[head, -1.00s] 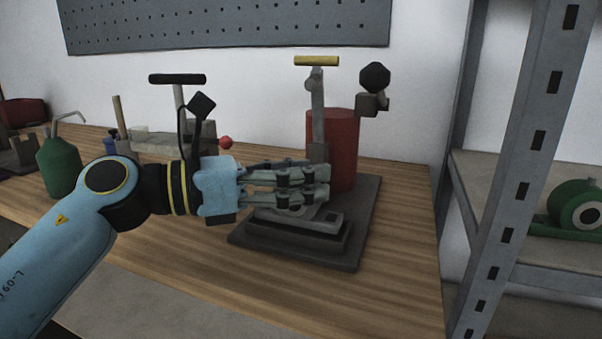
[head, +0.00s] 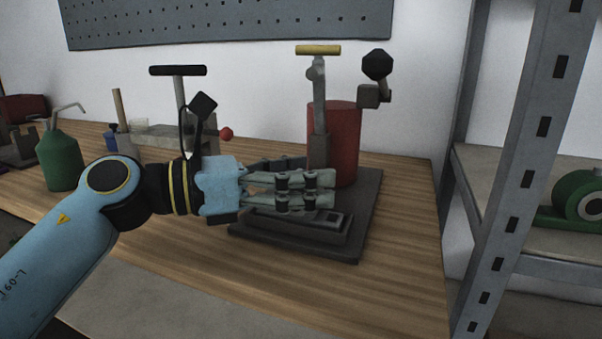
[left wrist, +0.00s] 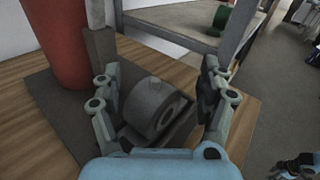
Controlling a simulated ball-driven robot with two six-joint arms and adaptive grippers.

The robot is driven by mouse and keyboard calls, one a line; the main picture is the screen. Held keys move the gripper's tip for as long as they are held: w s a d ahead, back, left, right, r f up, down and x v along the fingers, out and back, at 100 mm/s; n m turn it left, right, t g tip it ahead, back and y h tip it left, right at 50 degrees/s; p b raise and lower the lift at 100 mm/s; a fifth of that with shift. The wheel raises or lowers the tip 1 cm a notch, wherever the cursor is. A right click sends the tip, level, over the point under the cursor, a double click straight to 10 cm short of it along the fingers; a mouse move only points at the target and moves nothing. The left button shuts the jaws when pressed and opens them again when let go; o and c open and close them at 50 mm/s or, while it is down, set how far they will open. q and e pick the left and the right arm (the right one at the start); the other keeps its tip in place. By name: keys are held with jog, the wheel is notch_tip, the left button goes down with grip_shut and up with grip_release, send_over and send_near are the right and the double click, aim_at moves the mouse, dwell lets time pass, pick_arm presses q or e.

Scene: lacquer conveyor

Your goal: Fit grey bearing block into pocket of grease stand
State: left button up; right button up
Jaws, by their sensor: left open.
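A blue and dark part, perhaps my right gripper (left wrist: 297,166), shows at the lower right corner.
A red cylinder (head: 345,140) and a yellow-handled lever (head: 318,50) stand right behind my left gripper. A green oil can (head: 60,160) and a black-handled device (head: 178,71) are to the left. A metal shelf (head: 500,190) rises on the right. The front tabletop is clear.

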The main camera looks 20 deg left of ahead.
pick_arm(q)
jog(key=v, duration=1)
jog(key=shift+s+f, duration=0.1)
jog(key=shift+v, duration=0.9)
jog(key=shift+a, duration=0.1)
